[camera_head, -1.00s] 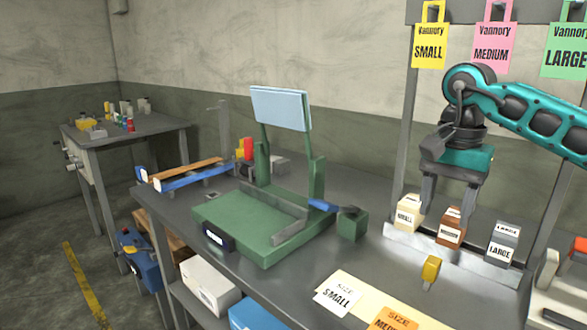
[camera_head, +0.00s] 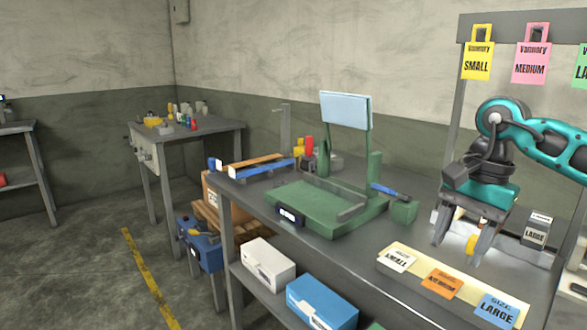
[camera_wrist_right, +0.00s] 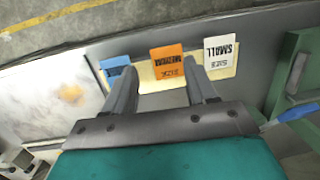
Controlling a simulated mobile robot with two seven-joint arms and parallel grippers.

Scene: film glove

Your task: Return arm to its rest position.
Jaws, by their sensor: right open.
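My right arm comes in from the right in the head view. Its teal gripper (camera_head: 458,246) points down over the right part of the workbench (camera_head: 345,245). The two grey fingers are apart. In the wrist view the gap of the gripper (camera_wrist_right: 160,82) is empty, with the size cards beyond it. A yellow piece (camera_head: 471,245) appears between the fingers in the head view; the wrist view does not show it held. The gripper hides most of the small and medium blocks, while the large block (camera_head: 537,230) shows to its right. My left gripper is out of view.
A green press-like fixture (camera_head: 320,207) stands left of the gripper. Small (camera_head: 396,260), medium (camera_head: 441,283) and large (camera_head: 496,309) size cards lie at the front. Bags hang from a rack (camera_head: 462,80) behind. A side table (camera_head: 195,130) stands far left.

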